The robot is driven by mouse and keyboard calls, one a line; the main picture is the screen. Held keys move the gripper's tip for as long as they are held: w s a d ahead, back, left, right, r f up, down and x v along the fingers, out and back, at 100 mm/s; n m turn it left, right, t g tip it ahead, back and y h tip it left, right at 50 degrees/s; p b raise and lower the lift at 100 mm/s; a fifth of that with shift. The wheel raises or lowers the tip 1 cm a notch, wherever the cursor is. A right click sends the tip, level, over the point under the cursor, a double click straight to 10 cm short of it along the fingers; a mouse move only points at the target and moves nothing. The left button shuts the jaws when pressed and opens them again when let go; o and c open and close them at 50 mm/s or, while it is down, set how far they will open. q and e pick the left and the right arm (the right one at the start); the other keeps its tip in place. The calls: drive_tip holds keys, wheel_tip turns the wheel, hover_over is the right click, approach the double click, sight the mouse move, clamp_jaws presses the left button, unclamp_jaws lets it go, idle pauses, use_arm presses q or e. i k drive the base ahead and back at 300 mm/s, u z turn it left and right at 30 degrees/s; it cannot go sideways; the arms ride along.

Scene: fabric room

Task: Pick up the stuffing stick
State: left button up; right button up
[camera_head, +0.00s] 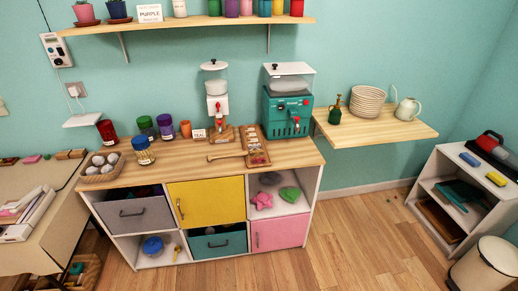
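A light wooden stick-like piece (226,156) lies on the wooden top of the cabinet (185,160), near its front edge. It points left from a narrow wooden tray (251,133) that holds several small items. It may be the stuffing stick, but it is too small to tell for certain. I cannot tell whether it touches the tray. Neither of my grippers is in view.
A teal machine (288,112) and a white dispenser (216,95) stand at the back of the cabinet top. Jars, such as a blue-lidded one (143,152), and a basket of white balls (103,166) stand left. The wooden floor (350,245) in front is clear.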

sight(244, 153)
drive_tip(key=u, duration=0.05)
drive_tip(key=i, duration=1)
drive_tip(key=u, duration=0.6)
